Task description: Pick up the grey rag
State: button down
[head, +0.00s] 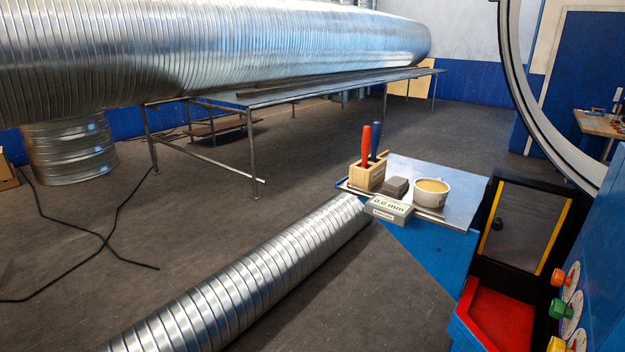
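The grey rag (395,187) appears as a small dark grey folded block on the metal top of a blue stand, in the middle of the head view. It lies between a wooden holder (367,177) with a red and a blue handled tool on its left and a white cup (431,194) with tan contents on its right. A grey box with a display reading 0.0 mm (389,208) sits just in front of it and may hide its lower edge. My gripper is not in view.
The metal top (459,182) has bare room at its back and right. A long spiral duct (245,275) lies in front on the left. A blue machine with coloured knobs (562,307) and a black-framed door (520,225) stands close on the right. A black cable (103,240) lies on the floor.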

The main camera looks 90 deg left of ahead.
aim_at(396, 186)
jog(key=u, duration=2.35)
